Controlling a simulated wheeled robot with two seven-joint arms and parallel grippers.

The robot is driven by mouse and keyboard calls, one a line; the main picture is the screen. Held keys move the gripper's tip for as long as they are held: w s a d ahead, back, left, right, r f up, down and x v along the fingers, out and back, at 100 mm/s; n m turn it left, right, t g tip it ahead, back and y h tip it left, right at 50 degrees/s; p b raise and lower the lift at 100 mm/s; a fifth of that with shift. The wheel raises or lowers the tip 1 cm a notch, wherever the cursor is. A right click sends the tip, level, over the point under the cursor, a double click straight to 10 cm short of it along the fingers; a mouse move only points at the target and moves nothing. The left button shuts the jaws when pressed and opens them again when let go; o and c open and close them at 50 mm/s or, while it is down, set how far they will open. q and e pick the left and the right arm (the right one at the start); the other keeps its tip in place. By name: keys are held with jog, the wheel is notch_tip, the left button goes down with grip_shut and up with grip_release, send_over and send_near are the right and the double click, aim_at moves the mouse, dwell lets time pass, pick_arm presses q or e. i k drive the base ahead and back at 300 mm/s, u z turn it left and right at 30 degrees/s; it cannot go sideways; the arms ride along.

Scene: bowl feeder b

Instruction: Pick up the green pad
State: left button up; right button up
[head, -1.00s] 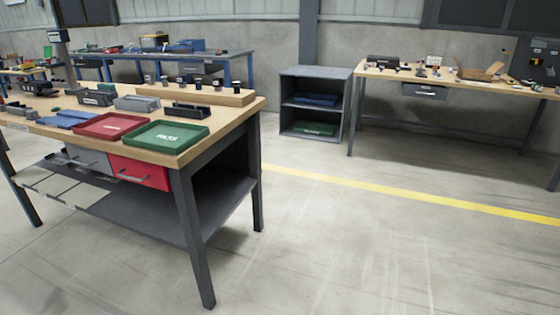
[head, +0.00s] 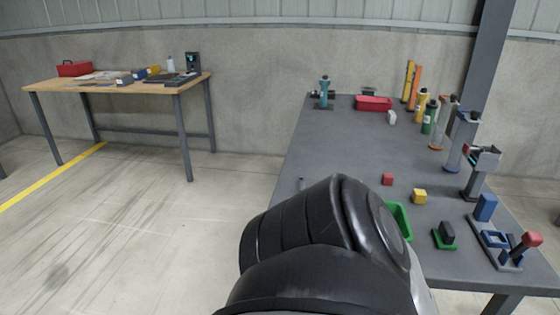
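A small green pad-like piece (head: 437,243) lies on the grey table (head: 345,150), near its front right. A dark block (head: 447,231) stands on it or directly behind it; I cannot tell which. A green tray (head: 404,222) is left of it, partly hidden by a black link of my own arm, which fills the lower middle of the head view. Neither of my grippers shows in this view.
A red cube (head: 387,179) and a yellow cube (head: 420,196) lie on the table. A blue fixture (head: 495,240) and a red-topped lever (head: 527,241) stand at the right. Several bottles line the back right. A wooden bench (head: 130,88) stands far left; floor between is clear.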

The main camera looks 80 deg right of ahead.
aim_at(444, 236)
jog(key=k, duration=1.1)
jog(key=z, duration=2.2)
